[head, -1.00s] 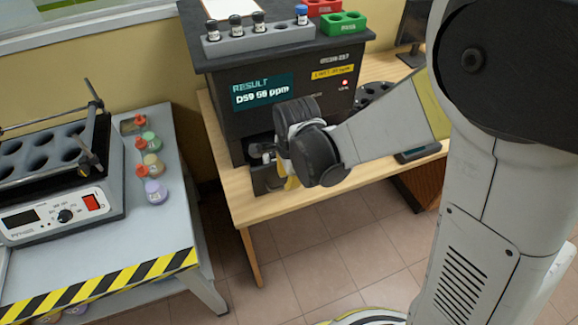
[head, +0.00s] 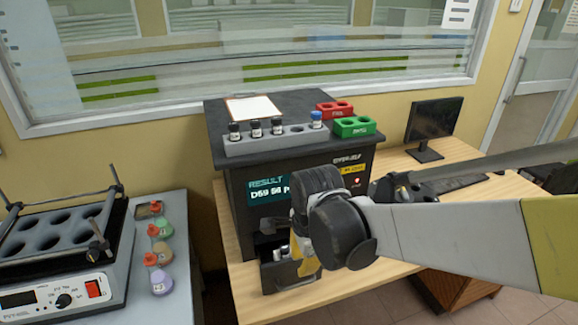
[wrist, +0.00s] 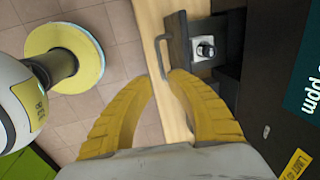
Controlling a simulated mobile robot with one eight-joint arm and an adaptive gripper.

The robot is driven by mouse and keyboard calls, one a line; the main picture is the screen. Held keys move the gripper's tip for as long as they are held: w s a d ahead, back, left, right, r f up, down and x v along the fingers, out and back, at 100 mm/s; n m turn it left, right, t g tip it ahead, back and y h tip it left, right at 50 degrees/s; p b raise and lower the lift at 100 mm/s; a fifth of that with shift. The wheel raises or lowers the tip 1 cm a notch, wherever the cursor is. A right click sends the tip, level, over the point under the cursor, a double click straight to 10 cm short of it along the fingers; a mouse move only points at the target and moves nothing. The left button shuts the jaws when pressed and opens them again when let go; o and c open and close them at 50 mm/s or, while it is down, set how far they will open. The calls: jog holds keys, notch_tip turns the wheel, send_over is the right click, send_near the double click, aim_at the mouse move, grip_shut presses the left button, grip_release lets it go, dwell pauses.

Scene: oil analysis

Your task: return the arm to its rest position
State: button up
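My gripper (wrist: 160,78) shows in the wrist view as two yellow fingers with a gap between their tips and nothing between them. In the head view, my arm reaches in from the right and my gripper (head: 308,258) is in front of the dark analyzer (head: 238,225), partly hidden by my wrist. The analyzer's small drawer (head: 287,277) is pulled out, and a vial (wrist: 205,49) stands in it. The drawer handle (wrist: 161,57) is close to the fingertips in the wrist view; I cannot tell whether they touch. The analyzer's result screen (head: 268,190) is lit and partly covered.
A grey rack (head: 270,143) with several vials, a red rack (head: 336,109) and a green rack (head: 355,127) sit on the analyzer. A shaker (head: 60,262) and several flasks (head: 161,280) stand at left. A monitor (head: 432,125) stands right, behind my arm.

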jog(key=s+d+r+n+t, duration=0.2)
jog(key=s+d+r+n, duration=0.2)
jog(key=d+n, duration=0.3)
jog(key=s+d+r+n+t, duration=0.3)
jog(key=s+d+r+n, duration=0.1)
jog(key=s+d+n, duration=0.2)
jog(key=shift+s+d+n+h, duration=0.35)
jog(key=shift+d+n, duration=0.2)
jog(key=shift+n, duration=0.35)
